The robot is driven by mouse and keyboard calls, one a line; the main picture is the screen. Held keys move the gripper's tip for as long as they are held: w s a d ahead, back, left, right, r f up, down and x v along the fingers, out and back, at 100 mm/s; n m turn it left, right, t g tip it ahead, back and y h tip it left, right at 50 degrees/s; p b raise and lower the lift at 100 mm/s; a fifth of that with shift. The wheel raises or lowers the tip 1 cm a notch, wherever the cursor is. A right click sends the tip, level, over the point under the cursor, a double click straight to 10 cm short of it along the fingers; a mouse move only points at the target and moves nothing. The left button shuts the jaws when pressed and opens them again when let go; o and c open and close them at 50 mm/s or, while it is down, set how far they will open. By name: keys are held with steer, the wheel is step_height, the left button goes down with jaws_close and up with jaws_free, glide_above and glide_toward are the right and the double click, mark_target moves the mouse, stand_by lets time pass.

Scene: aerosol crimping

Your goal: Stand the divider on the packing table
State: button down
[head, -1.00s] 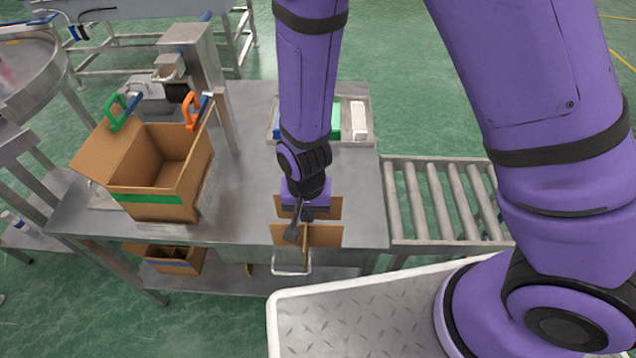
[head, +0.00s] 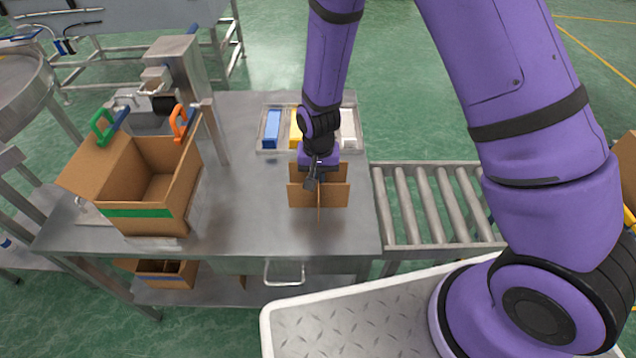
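The divider (head: 335,197) is a set of crossed brown cardboard panels. It is upright over the right part of the steel packing table (head: 250,215), at or just above its surface; I cannot tell if its lower edge touches. My gripper (head: 314,180) is at the top middle of the divider, pointing down, with its fingers at the crossing of the panels. It appears shut on the divider, though the fingertips are partly hidden by the panels.
An open cardboard box (head: 150,213) with a green stripe stands on the table's left, with green (head: 103,127) and orange (head: 179,122) clips on its flaps. A tray (head: 262,150) with coloured blocks lies behind my gripper. A roller conveyor (head: 430,205) adjoins the right. Bare tabletop lies between box and divider.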

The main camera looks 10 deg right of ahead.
steer(key=shift+s+f, duration=0.1)
steer(key=shift+f, duration=1.45)
steer(key=shift+a+f, duration=0.1)
steer(key=c, duration=1.3)
jaws_free()
steer(key=shift+c, duration=0.2)
